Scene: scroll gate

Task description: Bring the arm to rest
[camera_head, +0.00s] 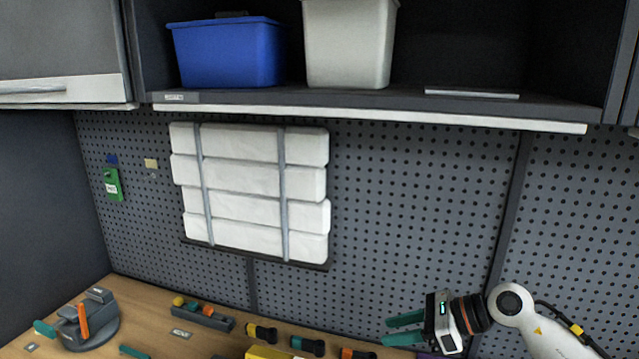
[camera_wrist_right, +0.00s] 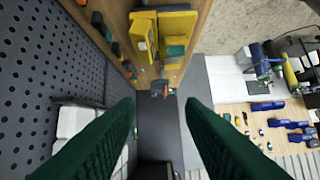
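My right gripper (camera_head: 404,328) is at the lower right in the head view, above the back of the workbench and in front of the pegboard. Its two green fingers point left and stand apart with nothing between them. In the right wrist view my right gripper (camera_wrist_right: 160,125) shows both dark green fingers spread wide and empty. My right arm (camera_head: 535,325) comes in from the lower right. My left gripper does not show in the head view.
A wooden workbench (camera_head: 140,338) carries a vise (camera_head: 88,320) and several small tools. White rolls (camera_head: 250,180) are strapped to the pegboard (camera_head: 420,200). The shelf above holds a blue bin (camera_head: 228,52) and a white bin (camera_head: 348,42). Yellow blocks (camera_wrist_right: 160,32) show in the wrist view.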

